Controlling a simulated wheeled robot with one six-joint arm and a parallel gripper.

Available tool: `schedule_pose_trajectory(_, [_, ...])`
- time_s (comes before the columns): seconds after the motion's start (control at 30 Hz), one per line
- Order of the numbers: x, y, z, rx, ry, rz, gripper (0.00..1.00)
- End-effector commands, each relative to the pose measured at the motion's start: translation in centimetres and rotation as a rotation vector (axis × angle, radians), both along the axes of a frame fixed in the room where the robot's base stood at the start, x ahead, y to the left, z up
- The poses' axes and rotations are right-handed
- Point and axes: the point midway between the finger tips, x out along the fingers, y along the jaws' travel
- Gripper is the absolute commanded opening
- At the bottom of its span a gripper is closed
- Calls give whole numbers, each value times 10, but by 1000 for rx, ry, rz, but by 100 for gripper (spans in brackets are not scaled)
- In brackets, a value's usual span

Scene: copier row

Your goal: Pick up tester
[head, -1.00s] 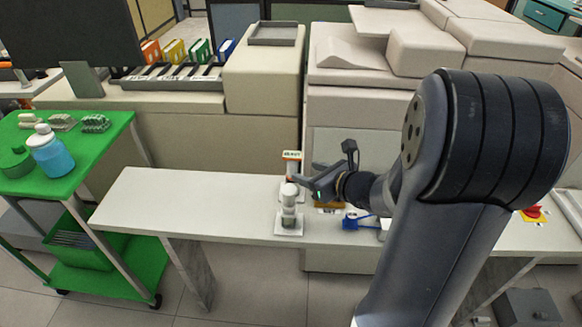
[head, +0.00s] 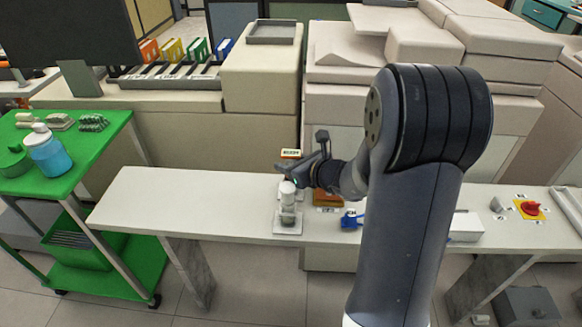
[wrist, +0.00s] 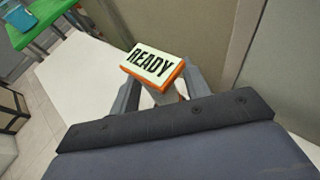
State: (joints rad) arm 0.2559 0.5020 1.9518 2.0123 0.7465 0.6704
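What appears to be the tester, an orange-edged block with a pale face reading "READY" (wrist: 153,64), stands upright in the wrist view, its lower part between my fingers. In the head view its pale label (head: 290,154) shows just behind my gripper (head: 284,169), which hides most of its body. My gripper also shows in the wrist view (wrist: 160,95), its fingers apart on either side of the block. They look open around it; contact is not clear.
A white cylinder (head: 287,196) on a square base stands just in front of my gripper on the white bench (head: 180,205). An orange block (head: 327,198) and a blue item (head: 351,220) lie to the right. The bench's left part is clear. A beige copier (head: 345,105) stands behind.

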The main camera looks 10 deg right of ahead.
Motion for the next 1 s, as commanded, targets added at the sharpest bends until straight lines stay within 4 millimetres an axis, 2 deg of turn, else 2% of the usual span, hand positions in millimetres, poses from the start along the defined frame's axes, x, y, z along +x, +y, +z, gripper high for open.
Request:
schedule_pose_trajectory(0.07, [0, 0, 0, 0, 0, 0, 38])
schedule_pose_trajectory(0.5, [0, 0, 0, 0, 0, 0, 2])
schedule_pose_trajectory(0.77, [0, 0, 4, 0, -2, 0, 2])
schedule_pose_trajectory(0.87, [0, 0, 17, 0, -6, 1, 2])
schedule_pose_trajectory(1.0, [0, 0, 47, -1, -6, 1, 2])
